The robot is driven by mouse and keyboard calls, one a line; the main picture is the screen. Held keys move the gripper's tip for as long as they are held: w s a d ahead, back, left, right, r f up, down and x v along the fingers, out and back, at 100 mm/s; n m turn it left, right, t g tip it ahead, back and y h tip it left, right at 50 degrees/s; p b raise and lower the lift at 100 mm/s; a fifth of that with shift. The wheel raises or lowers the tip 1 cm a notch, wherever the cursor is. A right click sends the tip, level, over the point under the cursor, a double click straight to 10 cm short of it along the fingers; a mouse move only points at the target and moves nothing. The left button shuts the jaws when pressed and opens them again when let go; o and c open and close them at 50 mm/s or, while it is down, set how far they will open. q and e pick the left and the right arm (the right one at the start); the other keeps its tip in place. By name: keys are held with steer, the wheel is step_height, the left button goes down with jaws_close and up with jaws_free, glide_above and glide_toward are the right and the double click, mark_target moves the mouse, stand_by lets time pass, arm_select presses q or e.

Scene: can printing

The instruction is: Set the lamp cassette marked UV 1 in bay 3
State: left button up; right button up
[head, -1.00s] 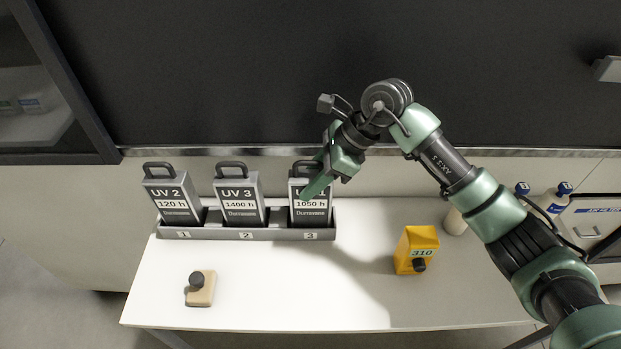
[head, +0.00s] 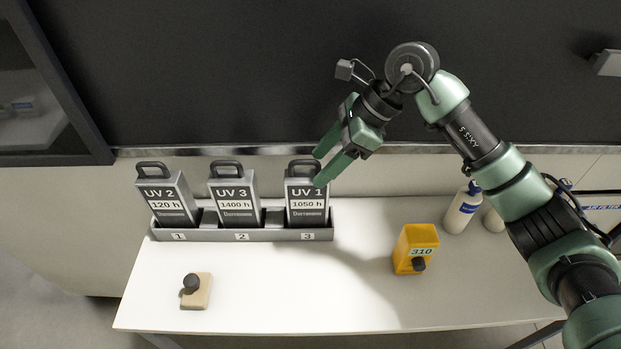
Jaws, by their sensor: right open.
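The lamp cassette marked UV 1 (head: 307,203), labelled 1050 h, stands in bay 3 of the grey rack (head: 243,235), above the number 3. It is grey with a dark handle on top. The cassette marked UV 2 (head: 168,201) stands in bay 1, and the one marked UV 3 (head: 234,203) in bay 2. My right gripper (head: 321,169) is open, with its two green fingers beside and above the upper right of UV 1. One finger overlaps the cassette's edge in the picture; I cannot tell whether it touches. My left gripper is not in view.
The rack stands at the back left of the white table (head: 290,285). A yellow box marked 310 (head: 415,247) and a white bottle (head: 461,209) stand to the right. A tan block with a dark knob (head: 197,290) lies front left. The table's front middle is clear.

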steer(key=b+v, duration=0.1)
steer(key=v, duration=0.5)
